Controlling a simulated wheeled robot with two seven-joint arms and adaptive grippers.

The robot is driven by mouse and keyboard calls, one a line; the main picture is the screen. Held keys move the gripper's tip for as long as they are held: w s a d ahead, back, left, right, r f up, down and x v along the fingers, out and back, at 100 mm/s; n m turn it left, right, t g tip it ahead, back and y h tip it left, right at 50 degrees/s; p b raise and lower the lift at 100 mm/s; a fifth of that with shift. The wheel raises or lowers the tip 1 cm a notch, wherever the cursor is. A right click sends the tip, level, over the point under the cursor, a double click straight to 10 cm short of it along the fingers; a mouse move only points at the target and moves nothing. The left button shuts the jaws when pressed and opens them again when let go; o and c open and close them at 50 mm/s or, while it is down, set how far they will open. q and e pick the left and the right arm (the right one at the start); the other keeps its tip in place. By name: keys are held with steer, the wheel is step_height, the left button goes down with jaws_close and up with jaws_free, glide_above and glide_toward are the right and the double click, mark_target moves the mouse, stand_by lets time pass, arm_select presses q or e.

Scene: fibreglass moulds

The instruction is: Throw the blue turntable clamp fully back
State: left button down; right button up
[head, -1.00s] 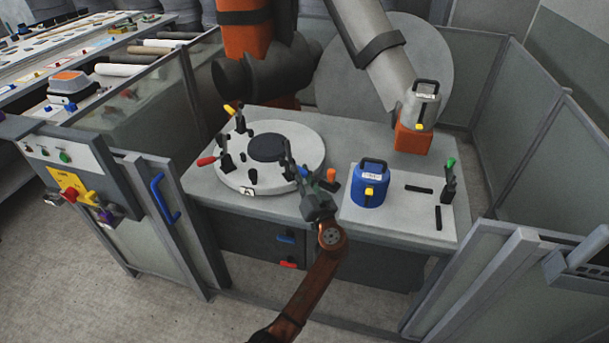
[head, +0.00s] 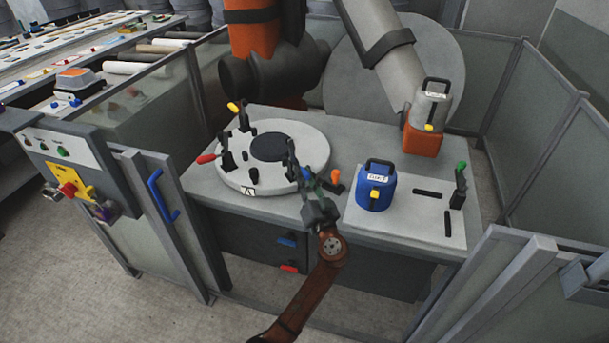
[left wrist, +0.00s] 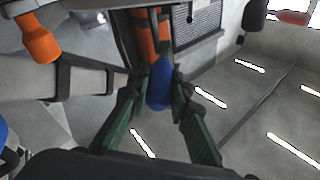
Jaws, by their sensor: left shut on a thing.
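The round white turntable (head: 310,137) with a dark disc in its middle sits on the left part of the grey bench. My left gripper (head: 303,174) is at its right front edge in the head view. It is shut on the blue clamp handle (head: 307,173), which is mostly hidden by the fingers there. In the left wrist view the blue handle (left wrist: 159,84) stands between the green fingers (left wrist: 160,100). The clamp's base is hidden. My right gripper is not in view.
An orange-handled clamp (head: 336,178) stands close right of my left gripper. Red (head: 207,158) and yellow (head: 234,107) clamp handles are on the turntable's left side. A blue case (head: 376,190) and a green-handled clamp (head: 460,170) stand farther right. A large robot arm (head: 376,50) hangs behind.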

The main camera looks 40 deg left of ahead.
arm_select(q)
steer(key=c, duration=1.7)
jaws_free()
steer(key=shift+c, duration=0.2)
steer(key=shift+s+d+f, duration=0.1)
steer(key=shift+s+d, duration=0.05)
steer(key=shift+d, duration=0.1)
steer(key=v, duration=1.1)
steer(key=shift+d, duration=0.15)
steer(key=shift+s, duration=0.1)
